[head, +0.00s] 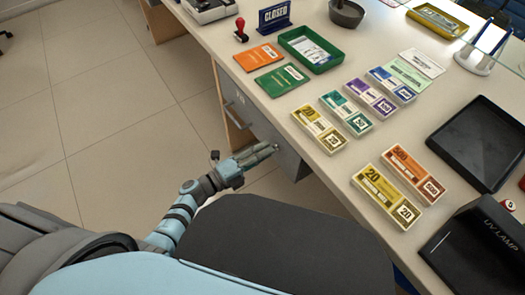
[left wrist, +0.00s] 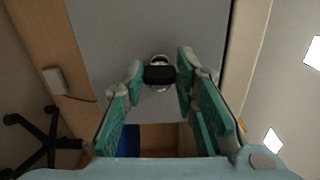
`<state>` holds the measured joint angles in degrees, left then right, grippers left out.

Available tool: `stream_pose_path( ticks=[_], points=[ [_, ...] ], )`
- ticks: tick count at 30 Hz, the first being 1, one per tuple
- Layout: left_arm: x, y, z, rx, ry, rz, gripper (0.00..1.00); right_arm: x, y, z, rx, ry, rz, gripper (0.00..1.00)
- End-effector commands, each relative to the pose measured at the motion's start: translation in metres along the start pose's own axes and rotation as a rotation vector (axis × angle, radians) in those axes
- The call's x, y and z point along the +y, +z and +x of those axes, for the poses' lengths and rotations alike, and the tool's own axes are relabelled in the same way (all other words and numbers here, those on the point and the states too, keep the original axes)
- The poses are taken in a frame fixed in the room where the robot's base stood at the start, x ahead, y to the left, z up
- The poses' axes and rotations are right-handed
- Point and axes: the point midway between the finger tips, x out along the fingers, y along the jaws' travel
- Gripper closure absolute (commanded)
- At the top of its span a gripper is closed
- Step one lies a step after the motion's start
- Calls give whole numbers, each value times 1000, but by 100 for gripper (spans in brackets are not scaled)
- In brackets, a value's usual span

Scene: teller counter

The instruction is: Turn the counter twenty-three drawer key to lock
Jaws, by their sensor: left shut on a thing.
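The key (left wrist: 160,75) has a dark head and sits in a round silver lock on the grey drawer front (left wrist: 110,40) in the left wrist view. The dark head lies crosswise in the picture. My left gripper (left wrist: 161,72) has a fingertip on each side of the key head and is shut on it. In the head view my left gripper (head: 266,152) reaches to the grey drawer unit (head: 237,101) under the counter; the key and lock are hidden there. My right gripper is not in view.
The counter top (head: 290,105) overhangs the drawer unit. Banknote bundles (head: 320,130), a green tray (head: 311,50) and a black tray (head: 484,143) lie on it. Tiled floor (head: 110,110) is open at left. A wooden panel (left wrist: 50,45) stands beside the drawer front.

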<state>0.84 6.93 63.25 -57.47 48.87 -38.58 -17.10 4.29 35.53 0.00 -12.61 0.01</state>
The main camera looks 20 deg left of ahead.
Motion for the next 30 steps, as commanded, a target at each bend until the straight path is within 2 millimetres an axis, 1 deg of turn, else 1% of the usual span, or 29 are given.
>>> stream_pose_path(
  ticks=[9, 20, 21, 23, 24, 25, 30],
  points=[
    [1, -1, 0, 1, 1, -74, 100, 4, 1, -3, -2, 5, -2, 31],
    [1, -1, 0, 1, 1, -77, 100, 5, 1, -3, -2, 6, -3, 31],
    [1, -1, 0, 1, 1, -77, 72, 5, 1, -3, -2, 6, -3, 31],
    [1, -1, 0, 1, 1, -77, 62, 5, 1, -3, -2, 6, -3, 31],
    [1, -1, 0, 1, 1, -77, 56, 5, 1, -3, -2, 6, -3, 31],
    [1, 0, 0, 1, 1, -76, 53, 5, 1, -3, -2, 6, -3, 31],
    [1, 0, 0, 0, 0, -76, 53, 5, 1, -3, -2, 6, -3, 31]
  ],
)
